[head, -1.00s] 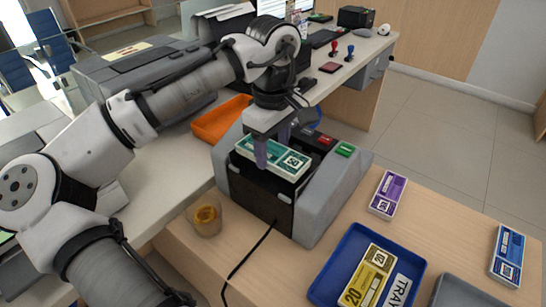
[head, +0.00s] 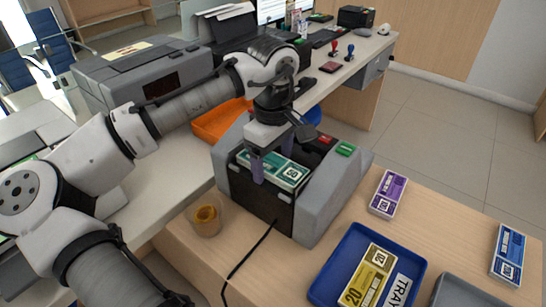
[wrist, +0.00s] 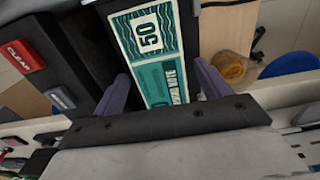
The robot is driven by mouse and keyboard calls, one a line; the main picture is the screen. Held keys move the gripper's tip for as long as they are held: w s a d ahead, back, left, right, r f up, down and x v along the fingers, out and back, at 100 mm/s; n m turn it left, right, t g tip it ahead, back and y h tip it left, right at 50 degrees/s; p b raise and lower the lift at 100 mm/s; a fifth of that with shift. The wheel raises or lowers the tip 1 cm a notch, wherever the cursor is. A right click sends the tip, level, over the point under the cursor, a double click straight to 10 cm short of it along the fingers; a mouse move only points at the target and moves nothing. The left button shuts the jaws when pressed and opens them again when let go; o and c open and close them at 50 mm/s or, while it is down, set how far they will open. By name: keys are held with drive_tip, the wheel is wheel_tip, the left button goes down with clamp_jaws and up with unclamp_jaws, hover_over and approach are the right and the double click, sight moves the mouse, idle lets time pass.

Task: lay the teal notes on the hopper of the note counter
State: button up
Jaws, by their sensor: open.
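The teal notes (head: 292,174), a banded bundle marked 50, lie in the hopper at the top of the grey and black note counter (head: 328,207). In the wrist view the teal notes (wrist: 150,42) run lengthwise between the two purple fingers. My gripper (head: 272,160) is over the hopper, its fingers on either side of the bundle. In the wrist view my gripper (wrist: 163,88) is open, with a gap showing between the notes and at least the right finger. The notes' underside is hidden.
A blue tray (head: 330,262) holds yellow notes (head: 367,276). Purple notes (head: 388,194) and blue notes (head: 507,256) lie on the wooden counter. A cup of rubber bands (head: 205,214) stands left of the machine, near its black cable. An orange tray (head: 213,125) is behind.

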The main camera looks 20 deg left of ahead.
sight(273, 163)
wheel_tip(273, 163, up, 12)
drive_tip(key=shift+r, duration=0.15)
idle(0.3)
